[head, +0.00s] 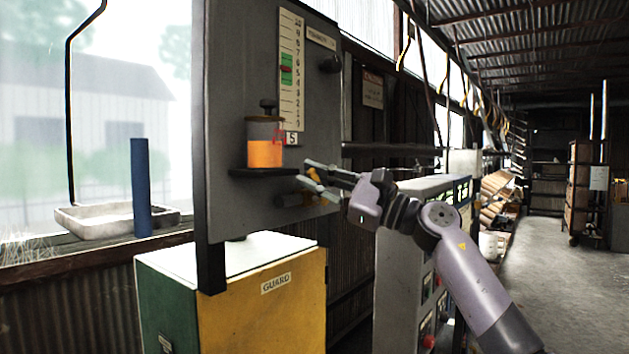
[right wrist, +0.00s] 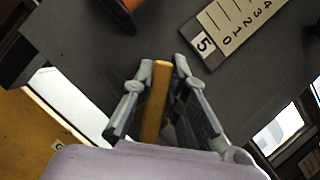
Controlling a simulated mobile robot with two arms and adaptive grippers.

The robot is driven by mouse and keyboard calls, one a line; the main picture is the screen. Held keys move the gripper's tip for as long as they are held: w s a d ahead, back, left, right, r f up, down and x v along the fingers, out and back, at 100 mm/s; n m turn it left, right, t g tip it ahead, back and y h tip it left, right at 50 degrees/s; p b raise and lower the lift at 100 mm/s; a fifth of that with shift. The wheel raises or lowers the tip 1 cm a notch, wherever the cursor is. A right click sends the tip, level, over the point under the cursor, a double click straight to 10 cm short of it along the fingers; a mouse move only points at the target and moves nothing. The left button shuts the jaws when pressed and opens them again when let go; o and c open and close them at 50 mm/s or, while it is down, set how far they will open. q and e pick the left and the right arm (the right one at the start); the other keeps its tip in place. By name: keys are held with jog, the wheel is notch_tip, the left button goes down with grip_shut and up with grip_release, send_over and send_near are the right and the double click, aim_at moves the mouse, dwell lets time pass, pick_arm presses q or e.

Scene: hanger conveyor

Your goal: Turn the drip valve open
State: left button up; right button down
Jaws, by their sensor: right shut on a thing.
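The drip valve's yellow lever (right wrist: 154,105) lies between the two fingers of my right gripper (right wrist: 160,72), which is shut on it. In the head view the right gripper (head: 307,180) reaches in from the right to the grey panel (head: 232,120), just below and right of the oil cup (head: 265,152). Small yellow parts of the lever (head: 314,174) show between the fingers there; most of it is hidden. The oil cup holds orange liquid and stands on a small dark shelf. My left gripper is not in view.
A vertical number scale (head: 291,70) with a green band and a plate reading 5 are on the panel. A yellow and green guard box (head: 262,300) stands below. A grey control cabinet (head: 396,290) is behind my right arm. A blue cylinder (head: 140,185) stands by a pale tray (head: 95,222).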

jog(key=c, duration=1.6)
grip_release()
jog(key=shift+o, duration=0.2)
jog(key=v, duration=1.2)
jog(key=shift+f, duration=0.1)
